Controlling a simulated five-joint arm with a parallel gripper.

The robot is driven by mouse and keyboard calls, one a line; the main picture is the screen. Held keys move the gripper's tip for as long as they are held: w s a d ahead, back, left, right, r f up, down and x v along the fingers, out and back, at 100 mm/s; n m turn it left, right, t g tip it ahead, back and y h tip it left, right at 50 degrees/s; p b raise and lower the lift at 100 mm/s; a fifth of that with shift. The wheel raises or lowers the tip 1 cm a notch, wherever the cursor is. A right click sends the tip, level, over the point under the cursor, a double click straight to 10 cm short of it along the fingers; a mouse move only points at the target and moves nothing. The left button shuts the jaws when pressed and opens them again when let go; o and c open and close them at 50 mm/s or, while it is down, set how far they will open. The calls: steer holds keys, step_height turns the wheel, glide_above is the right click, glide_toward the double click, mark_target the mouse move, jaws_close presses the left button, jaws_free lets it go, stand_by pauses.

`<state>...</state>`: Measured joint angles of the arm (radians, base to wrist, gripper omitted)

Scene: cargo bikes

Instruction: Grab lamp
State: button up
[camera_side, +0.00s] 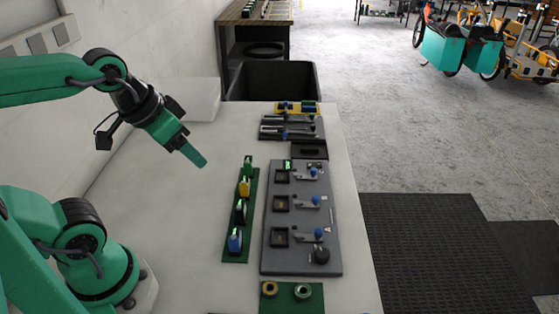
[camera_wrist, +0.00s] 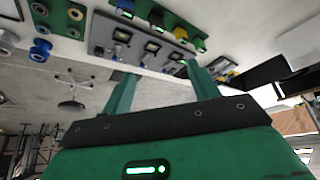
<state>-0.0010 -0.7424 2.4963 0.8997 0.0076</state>
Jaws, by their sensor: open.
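Several small lamp-like units stand in a row on a green strip (camera_side: 228,256) on the table: a green one (camera_side: 248,161), a yellow one (camera_side: 244,186), a black one (camera_side: 240,210) and a blue one (camera_side: 235,240). Which one the task means I cannot tell. In the wrist view the row is at the top, with the blue unit (camera_wrist: 125,6) partly cut off. My gripper (camera_side: 201,161) is open and empty, above the table to the left of the strip's far end. Its two fingers show apart in the wrist view (camera_wrist: 160,69).
A grey board (camera_side: 270,247) with three stations, blue knobs and black sockets lies right of the strip. A small green plate (camera_side: 312,302) with rings lies in front. Tools lie on a dark tray (camera_side: 290,135) behind. A black bin (camera_side: 235,86) stands beyond. The table's left part is clear.

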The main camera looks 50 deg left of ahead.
steer(key=w, duration=0.1)
steer(key=m+g, duration=0.5)
steer(key=m, duration=0.4)
glide_above(244, 181)
step_height(244, 181, down, 14)
steer(key=shift+s+a+f, duration=0.1)
steer(key=shift+s+a, duration=0.05)
steer(key=shift+w+a+f+g, duration=0.1)
steer(key=shift+w+f+g, duration=0.1)
steer(key=shift+f+g, duration=0.15)
steer(key=shift+w+f, duration=0.15)
steer(key=shift+f, duration=3.8)
steer(key=shift+c, duration=0.2)
steer(key=c, duration=1.1)
